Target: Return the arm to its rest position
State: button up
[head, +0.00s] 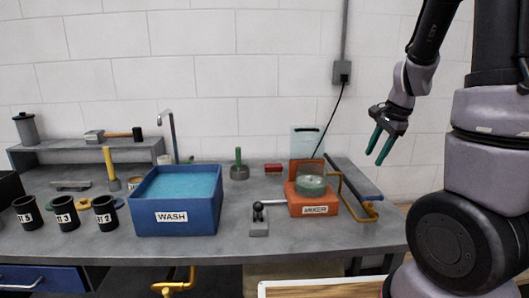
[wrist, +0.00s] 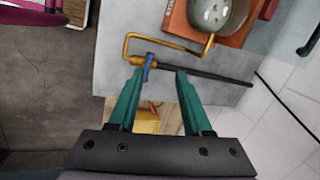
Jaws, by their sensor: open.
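My gripper (head: 379,145) hangs in the air at the right of the head view, above and to the right of the bench. Its two green fingers are apart with nothing between them. In the wrist view the gripper (wrist: 158,72) also shows open and empty, with the bench's right end and a brass pipe with a blue handle (wrist: 148,66) below it. My arm comes down from the upper right of the head view.
A wooden-topped surface (head: 320,288) stands in front. Air around my gripper is clear.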

jog(key=s+a+r+n+t, duration=0.2)
jog(key=s+a+r+n, duration=0.3)
jog(key=s+r, duration=0.3)
jog(key=s+a+r+n+t, duration=0.2)
jog(key=s+a+r+n, duration=0.3)
jog(key=r, duration=0.5)
jog(key=s+n, duration=0.1)
jog(key=s, duration=0.1)
jog(key=shift+s, duration=0.4)
